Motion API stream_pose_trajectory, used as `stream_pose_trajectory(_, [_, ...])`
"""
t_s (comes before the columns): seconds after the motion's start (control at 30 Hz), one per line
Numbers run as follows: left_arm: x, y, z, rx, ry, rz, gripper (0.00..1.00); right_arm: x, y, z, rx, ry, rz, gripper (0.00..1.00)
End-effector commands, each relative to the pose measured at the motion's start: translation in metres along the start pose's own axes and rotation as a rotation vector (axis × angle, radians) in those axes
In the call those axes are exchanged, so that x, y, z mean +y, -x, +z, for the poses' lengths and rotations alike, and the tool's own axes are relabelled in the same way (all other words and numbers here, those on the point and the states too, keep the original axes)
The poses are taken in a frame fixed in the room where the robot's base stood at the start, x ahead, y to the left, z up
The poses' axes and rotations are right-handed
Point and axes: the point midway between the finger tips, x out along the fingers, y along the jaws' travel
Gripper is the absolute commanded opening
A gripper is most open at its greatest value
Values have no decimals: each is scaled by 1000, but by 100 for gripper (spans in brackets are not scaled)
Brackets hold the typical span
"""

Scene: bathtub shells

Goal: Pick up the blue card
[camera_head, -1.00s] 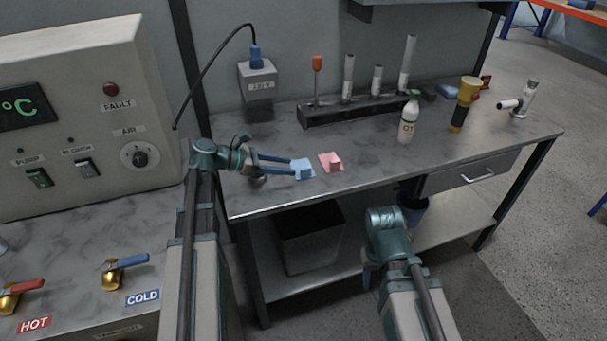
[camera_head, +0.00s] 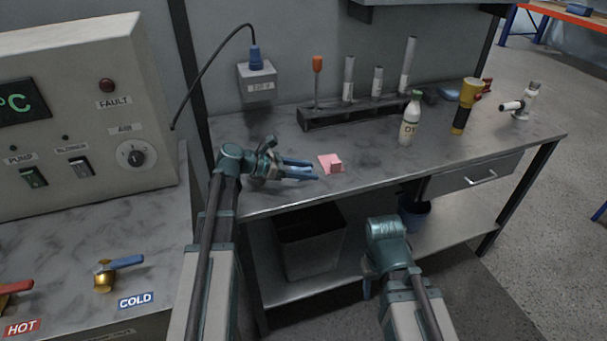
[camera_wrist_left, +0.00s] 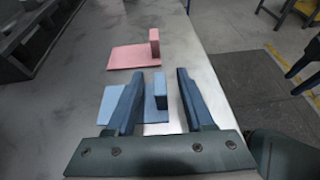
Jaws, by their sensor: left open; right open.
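The blue card (camera_wrist_left: 113,103) lies flat on the bench in the left wrist view, with a small upright blue tab (camera_wrist_left: 161,92) standing on it. My left gripper (camera_head: 313,169) is open low over the bench; in the left wrist view its fingers (camera_wrist_left: 160,78) sit on either side of the tab, with gaps showing. In the head view the card is hidden behind the left fingers. My right gripper (camera_head: 367,286) is open and hangs in front of the bench, mostly hidden by its own arm.
A pink card (camera_head: 329,160) with its own upright tab lies just beyond the left fingertips. A dark rack (camera_head: 355,112) stands farther back, with a white bottle (camera_head: 410,120) and a yellow torch (camera_head: 464,105) to its right. The bench's front edge is close by.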

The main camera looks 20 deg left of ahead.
Motion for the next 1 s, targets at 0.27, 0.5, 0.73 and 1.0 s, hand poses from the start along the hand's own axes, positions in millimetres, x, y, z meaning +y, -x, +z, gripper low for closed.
stream_pose_trajectory(0.27, [0, 1, 0, 0, 0, 0, 16, 0, 0, 0, 0, 0, 0, 50])
stream_pose_trajectory(0.5, [0, 1, 0, 0, 0, -1, 0, 0, 0, 0, 0, 0, 0, 50])
stream_pose_trajectory(0.73, [0, 1, 0, 0, 0, -1, 0, 0, 1, 0, 0, 0, 0, 50])
stream_pose_trajectory(1.0, [0, 5, 10, 0, 0, -1, 0, 1, 11, 1, 0, 0, 0, 50])
